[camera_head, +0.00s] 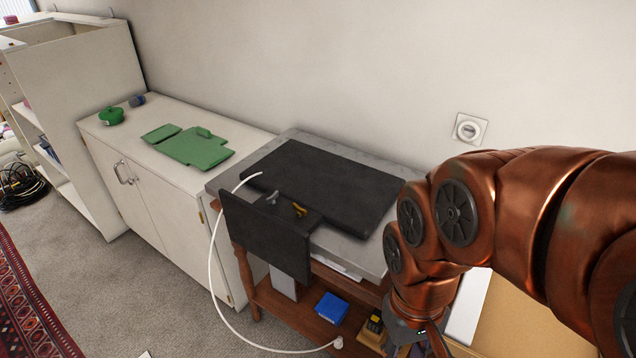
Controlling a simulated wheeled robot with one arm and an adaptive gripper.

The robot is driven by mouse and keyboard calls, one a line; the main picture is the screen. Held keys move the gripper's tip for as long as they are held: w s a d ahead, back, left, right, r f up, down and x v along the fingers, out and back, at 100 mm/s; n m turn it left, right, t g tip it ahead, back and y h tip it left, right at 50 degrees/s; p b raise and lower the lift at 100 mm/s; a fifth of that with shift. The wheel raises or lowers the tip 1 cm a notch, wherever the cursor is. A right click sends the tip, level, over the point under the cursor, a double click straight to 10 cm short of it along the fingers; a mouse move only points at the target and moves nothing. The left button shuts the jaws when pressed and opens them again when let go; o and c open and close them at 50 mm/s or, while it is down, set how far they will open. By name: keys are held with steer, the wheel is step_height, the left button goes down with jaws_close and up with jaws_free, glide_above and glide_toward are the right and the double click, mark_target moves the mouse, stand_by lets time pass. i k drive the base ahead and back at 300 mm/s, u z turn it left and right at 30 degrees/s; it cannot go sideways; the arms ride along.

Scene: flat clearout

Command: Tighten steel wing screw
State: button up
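A small grey wing screw (272,197), steel by its look, sits on the black fixture (330,186) on the grey-topped table. A brass-coloured wing screw (299,209) sits just right of it. How far either screw is turned in cannot be told. My copper-coloured arm comes in from the right. My gripper (436,342) points down at the bottom edge, right of and apart from both screws. It is small and partly cut off, so its fingers cannot be made out.
The table's lower shelf holds a blue box (331,308) and a yellow-black item (375,321). A white cabinet (150,190) stands left, bearing green pieces (195,150). Carpet in front is free.

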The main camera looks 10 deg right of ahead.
mark_target(272, 200)
steer(key=z, duration=0.05)
steer(key=k, duration=0.6)
steer(key=u, duration=0.05)
steer(key=i, duration=0.65)
steer(key=u, duration=0.65)
steer(key=i, duration=0.5)
steer(key=u, duration=0.55)
